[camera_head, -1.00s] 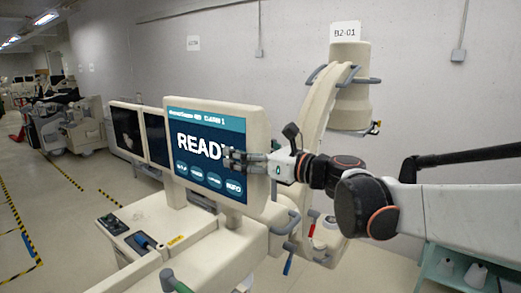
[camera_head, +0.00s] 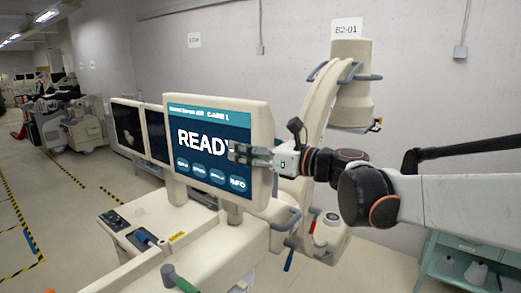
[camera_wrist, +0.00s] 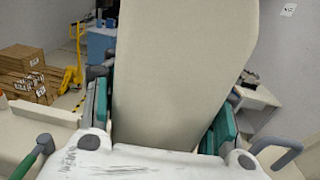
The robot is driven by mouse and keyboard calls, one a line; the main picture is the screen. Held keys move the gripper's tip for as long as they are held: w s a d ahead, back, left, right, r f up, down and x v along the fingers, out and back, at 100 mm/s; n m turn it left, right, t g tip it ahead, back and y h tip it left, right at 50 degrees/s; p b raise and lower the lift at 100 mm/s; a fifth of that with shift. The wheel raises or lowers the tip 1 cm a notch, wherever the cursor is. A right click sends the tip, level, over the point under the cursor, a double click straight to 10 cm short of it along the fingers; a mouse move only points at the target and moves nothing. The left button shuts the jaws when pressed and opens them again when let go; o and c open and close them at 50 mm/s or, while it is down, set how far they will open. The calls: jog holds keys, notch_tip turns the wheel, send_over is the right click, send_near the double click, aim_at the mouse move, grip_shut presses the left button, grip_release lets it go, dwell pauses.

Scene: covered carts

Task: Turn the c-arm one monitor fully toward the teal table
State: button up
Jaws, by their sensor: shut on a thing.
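The c-arm one monitor (camera_head: 262,135) is a cream panel whose screen reads "READY", with "C-ARM 1" in its header. Its screen faces the front and my camera. My gripper (camera_head: 236,152) straddles the monitor's right edge, with a finger in front of the screen covering the end of the word. In the wrist view my gripper (camera_wrist: 165,88) has teal-padded fingers on both sides of the cream monitor edge (camera_wrist: 180,75). The fingers' contact on the rear side is hidden in the head view. The teal table (camera_head: 430,262) stands at the lower right, partly cut off.
Two dark monitors (camera_head: 128,130) stand just left of the c-arm one monitor. The cream c-arm column (camera_head: 350,85), labelled B2-01, rises behind my gripper. A cart base with handles and a control panel (camera_head: 135,235) lies below. Open floor (camera_head: 70,215) is at left.

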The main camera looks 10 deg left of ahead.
jog(key=w+d+n+g+b, duration=0.1)
jog(key=g, duration=0.1)
jog(key=w+d+n+g+y+b, duration=0.1)
jog(key=w+d+n+g, duration=0.1)
jog(key=g, duration=0.1)
jog(key=w+d+n+g+y+b, duration=0.1)
jog(key=w+d+n+g, duration=0.1)
jog(key=shift+w+d+r+g, duration=0.15)
jog(key=shift+d+g, duration=0.1)
jog(key=shift+g, duration=0.15)
jog(key=shift+o, duration=0.5)
jog(key=shift+w+d+r, duration=0.1)
jog(key=shift+w+d, duration=0.15)
jog(key=shift+w, duration=0.25)
jog(key=shift+o, duration=1.2)
jog(key=shift+w+d+b, duration=0.3)
jog(key=shift+w+d, duration=0.1)
jog(key=shift+w, duration=0.45)
jog(key=shift+w+r, duration=0.1)
jog(key=shift+w, duration=0.05)
